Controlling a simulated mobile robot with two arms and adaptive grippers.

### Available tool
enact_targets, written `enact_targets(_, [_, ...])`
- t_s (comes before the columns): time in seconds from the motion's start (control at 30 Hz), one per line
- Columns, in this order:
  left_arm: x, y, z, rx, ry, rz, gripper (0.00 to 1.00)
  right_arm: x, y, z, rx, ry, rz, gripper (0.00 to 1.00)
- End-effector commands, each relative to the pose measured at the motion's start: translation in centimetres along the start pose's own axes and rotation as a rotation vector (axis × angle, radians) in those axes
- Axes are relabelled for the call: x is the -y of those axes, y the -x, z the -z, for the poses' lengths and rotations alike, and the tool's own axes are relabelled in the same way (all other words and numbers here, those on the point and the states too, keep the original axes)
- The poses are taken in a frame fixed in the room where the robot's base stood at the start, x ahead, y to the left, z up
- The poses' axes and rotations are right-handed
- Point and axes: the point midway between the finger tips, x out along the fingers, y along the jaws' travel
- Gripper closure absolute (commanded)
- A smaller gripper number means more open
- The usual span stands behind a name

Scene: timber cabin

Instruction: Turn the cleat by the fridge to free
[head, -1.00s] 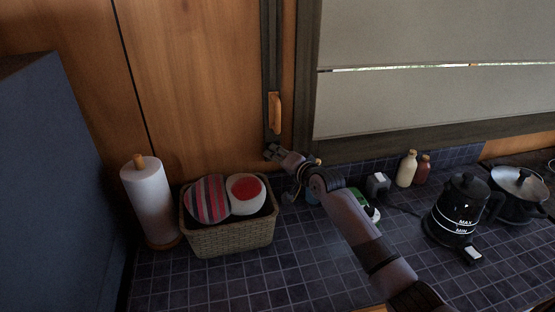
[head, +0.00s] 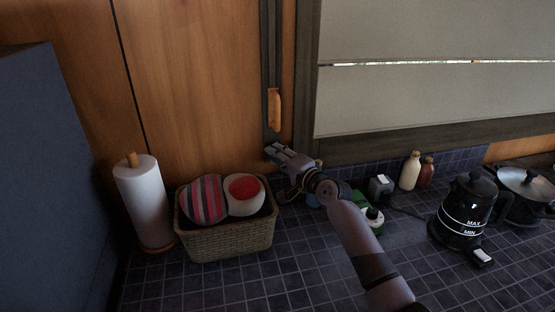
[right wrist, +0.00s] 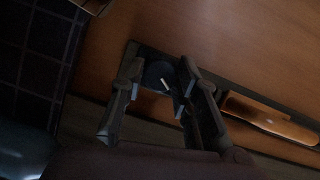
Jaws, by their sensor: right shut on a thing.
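The cleat (right wrist: 158,73) is a small dark round piece with a white line, on a dark plate against the wood wall in the right wrist view. My right gripper (right wrist: 158,84) has one finger on each side of it and is shut on it. In the head view my right gripper (head: 274,150) is at the bottom of the dark upright strip, where its fingers hide the cleat. The blue-grey fridge (head: 45,180) stands at the left edge. My left gripper is not in view.
An orange wooden handle (head: 274,108) sits on the strip above my gripper. On the tiled counter (head: 215,285) are a paper towel roll (head: 147,203), a wicker basket (head: 228,241) with patterned round items, bottles (head: 410,171), a black kettle (head: 464,210) and a pot (head: 523,184).

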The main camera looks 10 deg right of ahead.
Motion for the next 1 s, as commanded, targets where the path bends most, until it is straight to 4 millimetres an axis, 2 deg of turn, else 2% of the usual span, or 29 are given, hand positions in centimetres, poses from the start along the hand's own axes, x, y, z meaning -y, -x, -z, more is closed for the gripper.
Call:
enact_targets(0.27, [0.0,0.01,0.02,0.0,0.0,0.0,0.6,-0.15,0.02,-0.02,0.001,-0.001,-0.003,0.99])
enact_targets(0.3, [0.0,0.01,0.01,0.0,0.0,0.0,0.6,-0.16,0.02,-0.02,0.001,-0.001,-0.003,0.69])
enact_targets(0.57, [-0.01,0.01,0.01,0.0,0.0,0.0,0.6,-0.09,0.01,0.0,0.001,0.0,-0.002,0.52])
enact_targets(0.87, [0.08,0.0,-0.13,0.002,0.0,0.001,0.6,-0.04,0.05,0.01,0.0,0.0,-0.001,0.51])
enact_targets(1.0, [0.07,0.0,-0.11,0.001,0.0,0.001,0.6,-0.09,0.83,0.04,0.001,0.001,-0.001,0.51])
